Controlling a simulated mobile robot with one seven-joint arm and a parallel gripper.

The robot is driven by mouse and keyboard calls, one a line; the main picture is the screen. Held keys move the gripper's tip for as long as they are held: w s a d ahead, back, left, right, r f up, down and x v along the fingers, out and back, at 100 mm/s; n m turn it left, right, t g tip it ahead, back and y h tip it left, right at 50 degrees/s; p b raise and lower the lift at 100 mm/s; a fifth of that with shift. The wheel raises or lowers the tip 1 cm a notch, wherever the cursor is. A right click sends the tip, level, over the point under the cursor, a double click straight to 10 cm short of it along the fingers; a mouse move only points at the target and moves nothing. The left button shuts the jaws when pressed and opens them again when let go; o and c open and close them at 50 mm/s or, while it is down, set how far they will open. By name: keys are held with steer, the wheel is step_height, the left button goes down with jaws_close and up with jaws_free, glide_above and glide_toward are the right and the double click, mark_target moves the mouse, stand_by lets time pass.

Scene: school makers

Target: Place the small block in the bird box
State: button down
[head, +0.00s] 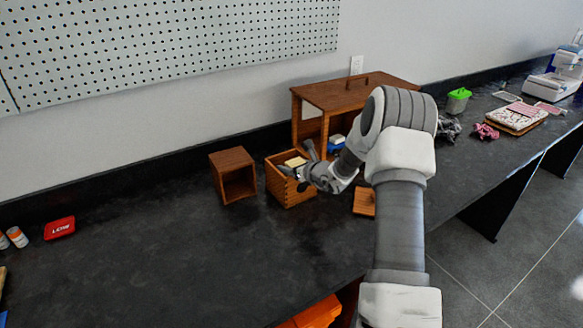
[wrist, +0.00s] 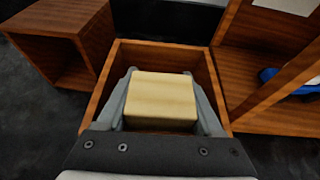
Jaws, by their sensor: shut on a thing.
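The small block (wrist: 161,98) is pale wood and sits between the two fingers of my gripper (wrist: 162,100) in the wrist view. My gripper is shut on it. The block is over the opening of an open-topped wooden box (wrist: 205,64). In the head view the block (head: 295,162) shows at the top of this finger-jointed box (head: 291,190), with my gripper (head: 299,167) at its right rim. I cannot tell how deep the block is inside the box, or which of the wooden boxes is the bird box. My fingers hide part of the box's inside.
A small open-fronted wooden box (head: 233,175) stands close on the left. A larger wooden cabinet (head: 345,95) stands behind on the right, with a blue item (head: 337,142) inside. A wooden lid (head: 364,201) lies at the right.

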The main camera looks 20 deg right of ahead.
steer(key=shift+s+f, duration=0.15)
steer(key=shift+f, duration=0.2)
steer(key=shift+s+f+b, duration=0.2)
steer(key=shift+f+b, duration=0.6)
steer(key=shift+b, duration=0.05)
steer(key=shift+r, duration=0.1)
steer(key=shift+c, duration=0.2)
jaws_free()
steer(key=shift+d, duration=0.1)
steer(key=shift+r+p, duration=0.6)
steer(key=shift+p, duration=0.3)
steer(key=v, duration=1.1)
steer(key=shift+s+r, duration=0.2)
steer(key=shift+r, duration=0.25)
